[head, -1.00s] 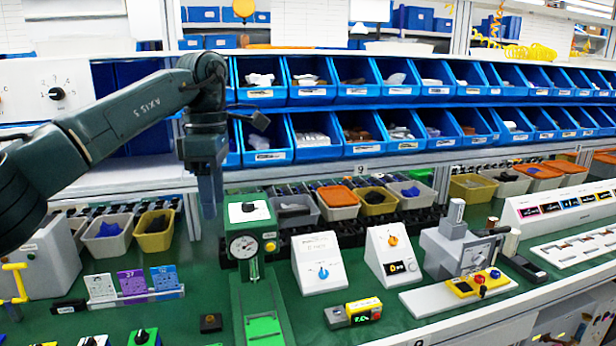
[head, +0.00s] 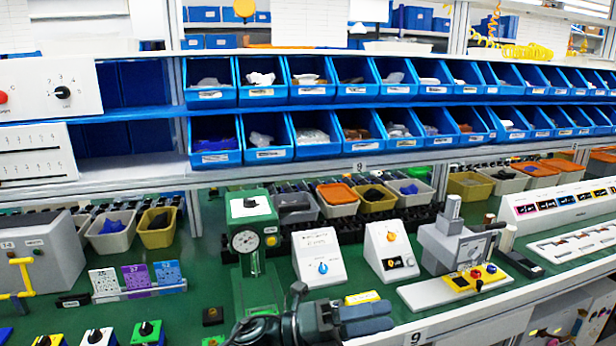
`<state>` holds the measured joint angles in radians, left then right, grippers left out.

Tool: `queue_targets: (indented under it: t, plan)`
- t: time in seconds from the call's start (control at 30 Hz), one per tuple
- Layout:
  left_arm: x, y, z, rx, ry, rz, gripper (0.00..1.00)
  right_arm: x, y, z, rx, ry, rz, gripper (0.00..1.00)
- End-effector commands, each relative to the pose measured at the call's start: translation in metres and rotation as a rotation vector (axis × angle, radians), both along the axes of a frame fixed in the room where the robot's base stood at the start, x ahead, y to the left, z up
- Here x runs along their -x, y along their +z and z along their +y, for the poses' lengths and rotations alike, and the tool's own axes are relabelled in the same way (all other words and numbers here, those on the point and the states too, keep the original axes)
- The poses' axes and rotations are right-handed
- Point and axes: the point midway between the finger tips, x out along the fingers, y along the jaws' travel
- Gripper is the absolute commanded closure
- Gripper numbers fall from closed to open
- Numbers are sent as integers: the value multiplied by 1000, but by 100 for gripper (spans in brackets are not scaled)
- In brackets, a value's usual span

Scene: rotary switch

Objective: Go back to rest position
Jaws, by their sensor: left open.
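My left gripper (head: 380,317) is low at the bottom middle of the head view, over the front of the green bench, with its fingers pointing right. It is open and I see nothing between its fingers. Its arm comes in from the bottom edge. A white sloped box with a blue rotary knob (head: 320,258) stands behind the gripper, apart from it. A similar box with an orange knob (head: 390,250) stands to its right. A white panel with a black rotary switch (head: 62,92) is at the upper left. My right gripper is not in view.
A green press with a dial gauge (head: 246,240) stands left of the boxes. A grey fixture (head: 450,245) stands to the right. Rows of blue bins (head: 318,140) fill the back shelf. Small knob blocks (head: 98,337) sit at the front left.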

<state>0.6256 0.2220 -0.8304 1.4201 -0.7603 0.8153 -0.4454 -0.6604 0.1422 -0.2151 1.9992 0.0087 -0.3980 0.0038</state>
Motion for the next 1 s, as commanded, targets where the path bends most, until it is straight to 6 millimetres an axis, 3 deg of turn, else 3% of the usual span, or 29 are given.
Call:
queue_targets:
  t: [0.17, 0.37, 0.5, 0.63, 0.8, 1.0]
  plan:
    - [-10, -36, 41, 269, 264, 528, 47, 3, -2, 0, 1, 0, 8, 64]
    - [0, -122, 117, 509, 567, 1134, 47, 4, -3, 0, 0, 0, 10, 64]
    - [41, -197, 175, 651, 782, 1547, 47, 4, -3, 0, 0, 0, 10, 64]
    - [94, -251, 215, 745, 951, 1850, 47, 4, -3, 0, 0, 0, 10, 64]
    - [148, -286, 243, 813, 1087, 2084, 47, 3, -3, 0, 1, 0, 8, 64]
    - [166, -296, 251, 834, 1130, 2156, 47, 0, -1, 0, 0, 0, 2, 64]
